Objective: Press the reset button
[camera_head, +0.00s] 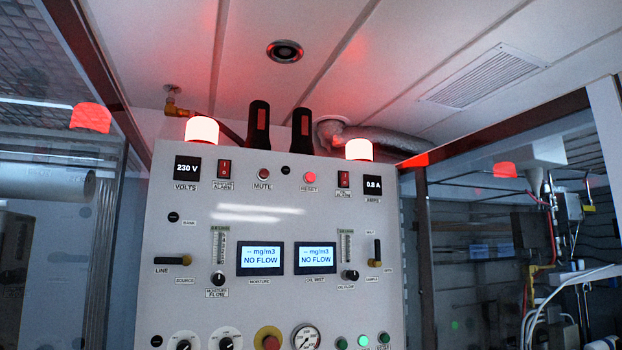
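The reset button (310,177) is a small round, bright red button high on the front of the light grey panel (230,205), right of its middle. Its RESET label sits just below it. Nothing covers the button. I cannot make out my gripper anywhere in the head view, so its distance from the button does not show.
A darker mute button (263,173) sits to the left. Two red beacons (202,130) (358,150) glow on top, beside two upright black parts (258,125) (302,130). A red emergency knob (269,340) sits low.

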